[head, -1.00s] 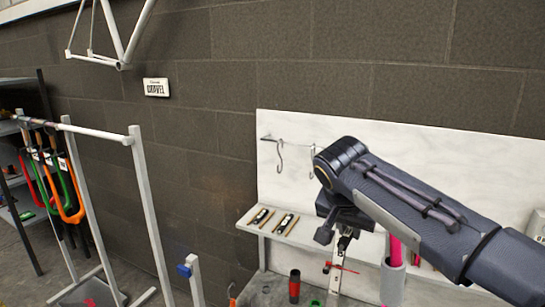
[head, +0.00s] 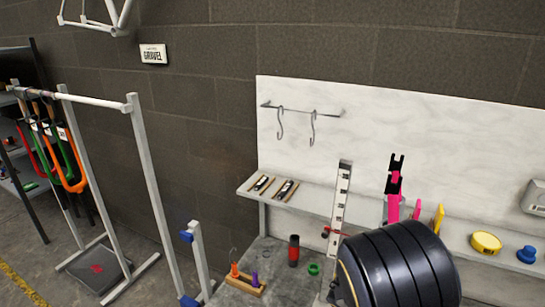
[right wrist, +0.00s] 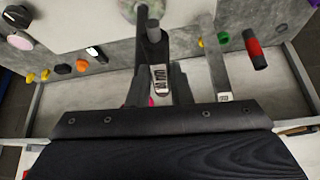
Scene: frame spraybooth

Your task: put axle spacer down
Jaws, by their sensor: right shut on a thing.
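In the right wrist view my right gripper (right wrist: 152,22) reaches out over the grey bench top, its dark fingers close together. In the head view my big black arm link covers the lower right and hides this gripper and the piece. My left gripper is not in view.
A fork rack (head: 148,180) stands left.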

